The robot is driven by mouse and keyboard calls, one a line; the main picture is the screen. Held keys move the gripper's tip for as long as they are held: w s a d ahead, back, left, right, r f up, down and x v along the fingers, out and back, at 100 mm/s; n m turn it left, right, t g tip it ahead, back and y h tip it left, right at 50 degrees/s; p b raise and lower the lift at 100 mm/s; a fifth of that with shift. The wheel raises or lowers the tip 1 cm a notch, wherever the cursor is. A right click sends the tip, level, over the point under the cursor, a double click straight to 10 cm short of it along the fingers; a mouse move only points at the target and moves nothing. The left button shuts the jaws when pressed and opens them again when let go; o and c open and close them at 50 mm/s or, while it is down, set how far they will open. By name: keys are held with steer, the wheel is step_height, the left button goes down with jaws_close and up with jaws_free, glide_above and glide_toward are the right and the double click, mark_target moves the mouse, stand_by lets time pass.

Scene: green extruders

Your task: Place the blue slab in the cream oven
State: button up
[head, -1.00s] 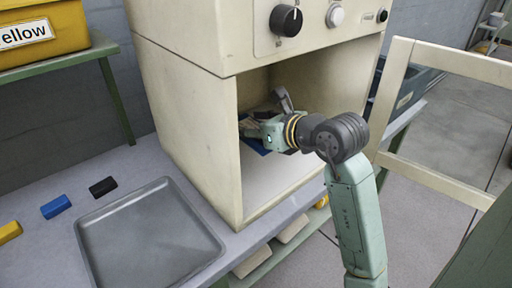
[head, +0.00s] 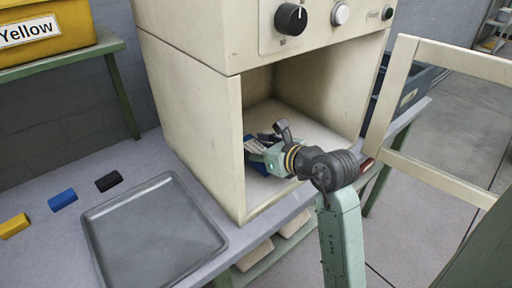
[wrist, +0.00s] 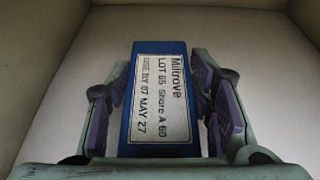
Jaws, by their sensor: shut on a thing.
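The cream oven (head: 190,95) stands on the bench with its front open. Its frame-like door (head: 430,180) is swung wide to the right. My gripper (head: 268,148) reaches through the opening and is inside the chamber, low down. In the wrist view my gripper (wrist: 163,100) is shut on the blue slab (wrist: 160,75), with a purple-padded finger at each side. The slab has a white printed label facing the camera. The oven's pale floor and walls surround it. I cannot tell whether the slab touches the floor. In the head view the gripper hides most of it.
A grey tray (head: 150,240) lies on the bench left of the oven. Yellow (head: 14,226), blue (head: 62,199) and black (head: 108,181) blocks lie beyond it. A yellow bin (head: 45,30) stands at the upper left. A dark blue bin (head: 415,85) is behind the door.

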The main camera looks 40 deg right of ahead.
steer(key=o, duration=1.4)
steer(key=shift+r, duration=0.15)
steer(key=b+v, duration=0.3)
steer(key=v, duration=0.9)
steer(key=shift+s, duration=0.1)
